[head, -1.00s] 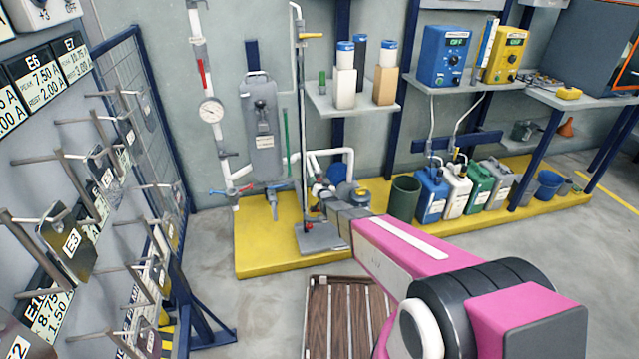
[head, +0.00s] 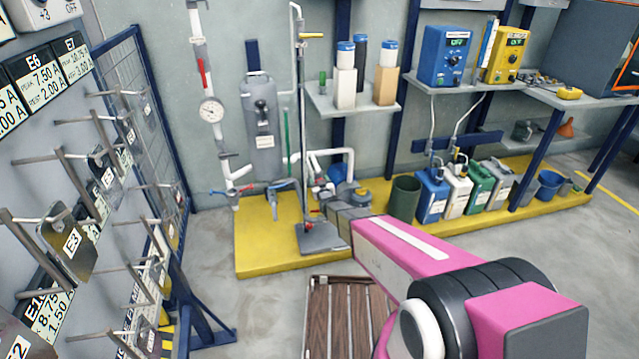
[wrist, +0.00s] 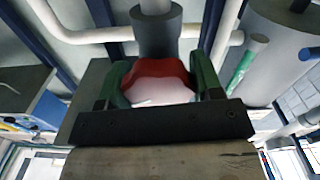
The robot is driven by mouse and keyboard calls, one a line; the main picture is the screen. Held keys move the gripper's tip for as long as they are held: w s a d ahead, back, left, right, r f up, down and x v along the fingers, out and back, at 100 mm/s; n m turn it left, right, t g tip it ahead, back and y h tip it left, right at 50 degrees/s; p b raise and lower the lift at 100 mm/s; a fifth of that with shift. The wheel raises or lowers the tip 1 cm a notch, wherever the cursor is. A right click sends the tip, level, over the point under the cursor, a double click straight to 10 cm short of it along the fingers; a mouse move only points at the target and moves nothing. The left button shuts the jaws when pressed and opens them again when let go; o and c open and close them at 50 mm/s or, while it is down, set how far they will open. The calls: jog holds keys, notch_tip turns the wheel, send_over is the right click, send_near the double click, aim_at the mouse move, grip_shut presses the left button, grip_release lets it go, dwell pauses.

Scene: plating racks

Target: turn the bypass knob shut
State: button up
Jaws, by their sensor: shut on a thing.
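The red knob (wrist: 160,70) shows in the middle of the wrist view, with a pale face below it. It sits at the end of a thick grey stem (wrist: 157,32). My gripper (wrist: 161,82) is shut on the knob, with one green finger on each side. In the head view, my gripper (head: 322,197) reaches to the white and grey pipework (head: 318,158) above the yellow platform. The knob cannot be clearly made out there, and my wrist hides part of the pipework. I cannot tell the knob's open or shut mark.
A grey upright housing (head: 262,125) and a pressure gauge (head: 212,110) stand left of the pipework. A thin upright stand (head: 301,120) is close to my gripper. A green bin (head: 404,198) and several canisters are to the right. A slatted wooden platform (head: 345,315) lies in front.

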jog(key=shift+n, duration=0.4)
jog(key=o, duration=0.9)
jog(key=v, duration=1)
jog(key=shift+s+d, duration=0.1)
jog(key=shift+s, duration=0.3)
